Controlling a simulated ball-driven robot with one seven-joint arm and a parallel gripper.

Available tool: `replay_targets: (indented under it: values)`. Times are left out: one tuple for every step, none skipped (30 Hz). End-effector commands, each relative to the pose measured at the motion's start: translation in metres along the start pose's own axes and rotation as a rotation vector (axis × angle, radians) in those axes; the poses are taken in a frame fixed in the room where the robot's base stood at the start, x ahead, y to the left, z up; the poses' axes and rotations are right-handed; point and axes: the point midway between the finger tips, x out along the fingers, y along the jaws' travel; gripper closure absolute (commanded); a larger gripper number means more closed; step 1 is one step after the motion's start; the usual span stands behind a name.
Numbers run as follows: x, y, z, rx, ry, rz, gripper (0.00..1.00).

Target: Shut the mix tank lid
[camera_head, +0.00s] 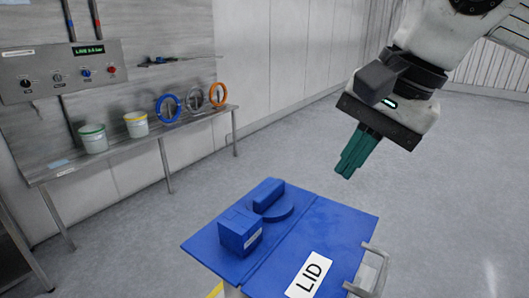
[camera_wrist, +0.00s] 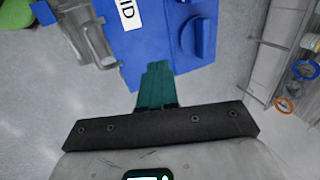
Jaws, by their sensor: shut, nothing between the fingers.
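The mix tank lid (camera_head: 318,252) is a blue panel with a white "LID" label. It lies flat, level with the blue tank top (camera_head: 205,245) across a straight seam, and no open gap shows. A grey handle (camera_head: 377,262) is on its right edge. In the wrist view, part of the lid (camera_wrist: 150,35) and its label show at the top. My gripper (camera_head: 345,172) has teal fingers, shut together and empty. It is above and behind the lid, apart from it. In the wrist view, the fingertips (camera_wrist: 157,70) show in front of the blue top.
A blue box (camera_head: 240,232) and a round blue part with a block (camera_head: 270,198) stand on the tank top. A steel bench (camera_head: 140,138) with two buckets and several rings is along the left wall, below a control panel (camera_head: 65,72). The floor at right is clear.

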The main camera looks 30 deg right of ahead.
Motion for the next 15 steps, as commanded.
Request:
replay_targets:
  values:
    - [0.010,0.012,-0.001,0.002,0.000,-0.037,1.00]
    - [0.011,0.016,-0.001,0.003,-0.001,-0.059,1.00]
    - [0.012,0.021,0.000,0.002,0.000,-0.087,1.00]
    - [0.013,0.025,0.000,0.002,0.000,-0.108,1.00]
    - [0.014,0.029,-0.001,0.003,0.000,-0.128,1.00]
    - [0.015,0.035,0.000,0.002,0.000,-0.155,1.00]
    - [0.016,0.038,0.000,0.002,0.000,-0.176,1.00]
    - [0.018,0.042,0.000,0.003,-0.001,-0.197,1.00]
    - [0.019,0.047,0.000,0.003,0.000,-0.224,1.00]
    - [0.021,0.051,0.000,0.003,0.000,-0.243,1.00]
    - [0.022,0.054,0.000,0.003,0.000,-0.264,1.00]
    - [0.024,0.059,0.000,0.003,0.000,-0.289,1.00]
    - [0.025,0.063,0.000,0.003,0.000,-0.309,1.00]
    - [0.027,0.066,0.000,0.002,0.000,-0.328,1.00]
    - [0.029,0.071,0.000,0.002,0.001,-0.353,1.00]
